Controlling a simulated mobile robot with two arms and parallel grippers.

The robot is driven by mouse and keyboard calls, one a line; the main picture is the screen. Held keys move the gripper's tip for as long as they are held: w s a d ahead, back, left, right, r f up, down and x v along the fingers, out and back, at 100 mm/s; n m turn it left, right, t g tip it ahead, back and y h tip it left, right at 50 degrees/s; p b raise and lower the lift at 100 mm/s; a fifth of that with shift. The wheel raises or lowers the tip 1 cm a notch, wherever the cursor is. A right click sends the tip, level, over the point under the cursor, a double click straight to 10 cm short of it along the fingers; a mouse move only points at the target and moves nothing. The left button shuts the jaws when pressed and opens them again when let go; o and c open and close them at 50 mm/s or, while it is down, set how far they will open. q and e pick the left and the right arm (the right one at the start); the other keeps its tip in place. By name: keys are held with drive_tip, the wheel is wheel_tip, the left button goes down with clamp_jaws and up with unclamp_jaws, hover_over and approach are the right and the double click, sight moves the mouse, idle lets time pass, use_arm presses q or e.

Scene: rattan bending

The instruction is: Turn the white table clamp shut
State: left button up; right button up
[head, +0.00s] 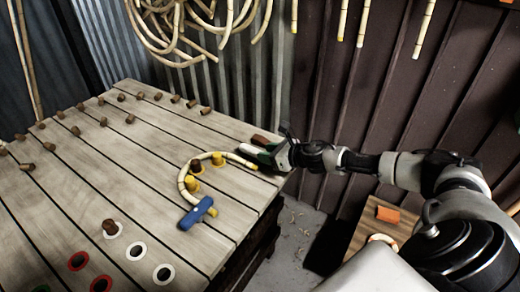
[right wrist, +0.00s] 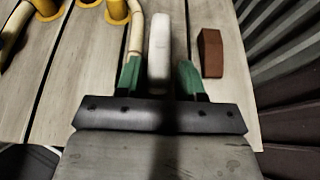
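The white table clamp (head: 249,149) is at the right edge of the slatted table, and in the right wrist view its white bar (right wrist: 159,45) points away from me. My right gripper (head: 277,153) is at that edge. In the right wrist view its green fingers (right wrist: 160,78) stand on either side of the white bar, with narrow gaps showing, so it looks open around the bar. A brown block (right wrist: 210,52) lies just right of the fingers. A rattan strip (head: 215,156) curves around yellow pegs (head: 194,168). My left gripper is out of view.
A blue clamp (head: 197,213) sits at the strip's near end. Rattan coils (head: 180,30) hang behind. A wooden surface with an orange block (head: 388,214) is at right.

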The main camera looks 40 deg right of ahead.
sight(255, 155)
drive_tip(key=shift+x, duration=1.65)
